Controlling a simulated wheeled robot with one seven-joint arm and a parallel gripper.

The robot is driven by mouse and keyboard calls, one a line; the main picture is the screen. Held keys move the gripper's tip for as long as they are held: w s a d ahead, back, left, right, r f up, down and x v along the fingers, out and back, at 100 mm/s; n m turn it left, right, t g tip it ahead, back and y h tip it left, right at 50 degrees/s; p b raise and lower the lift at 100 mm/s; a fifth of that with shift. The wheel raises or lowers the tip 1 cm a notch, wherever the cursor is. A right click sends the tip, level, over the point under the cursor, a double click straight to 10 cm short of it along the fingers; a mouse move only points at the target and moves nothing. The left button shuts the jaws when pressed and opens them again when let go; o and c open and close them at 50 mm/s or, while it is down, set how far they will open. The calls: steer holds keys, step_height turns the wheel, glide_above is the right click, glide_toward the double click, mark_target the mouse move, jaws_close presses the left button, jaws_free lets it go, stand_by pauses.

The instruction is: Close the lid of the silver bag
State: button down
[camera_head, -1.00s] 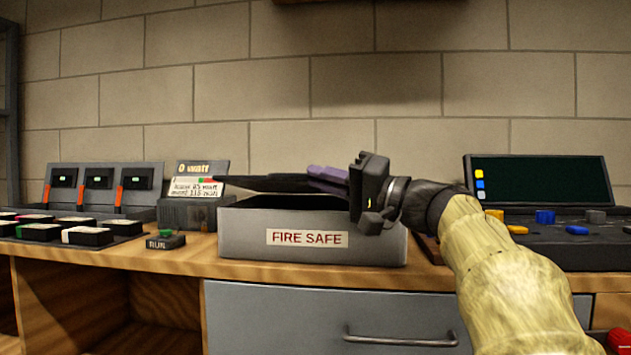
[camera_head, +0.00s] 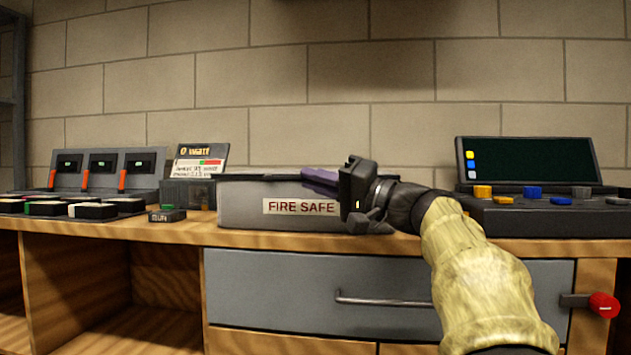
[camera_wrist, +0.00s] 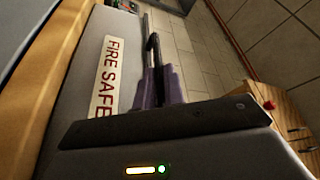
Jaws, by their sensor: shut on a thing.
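The silver bag (camera_head: 240,208), a grey box-like bag labelled FIRE SAFE, sits on the wooden workbench. Its dark lid (camera_head: 255,176) lies nearly level along the top; whether it is fully down I cannot tell. My gripper (camera_head: 320,181), with purple fingers, is at the bag's top right, shut on the lid. In the wrist view, the bag's labelled front (camera_wrist: 85,95) fills the left side. My purple fingers (camera_wrist: 160,85) are there around a thin dark edge, and the fingertips partly cover the bag.
A charger display (camera_head: 200,160) and a small RUN box (camera_head: 167,215) stand left of the bag, with battery packs (camera_head: 45,208) further left. A dark-screened console (camera_head: 530,160) stands to the right. A drawer with a handle (camera_head: 385,302) is below.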

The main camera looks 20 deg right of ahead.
steer(key=c, duration=1.5)
jaws_free()
steer(key=shift+w+d+f, duration=0.15)
steer(key=shift+f, duration=0.4)
steer(key=shift+r, duration=0.15)
steer(key=shift+d, duration=0.1)
steer(key=p+v, duration=0.5)
steer(key=v, duration=1.2)
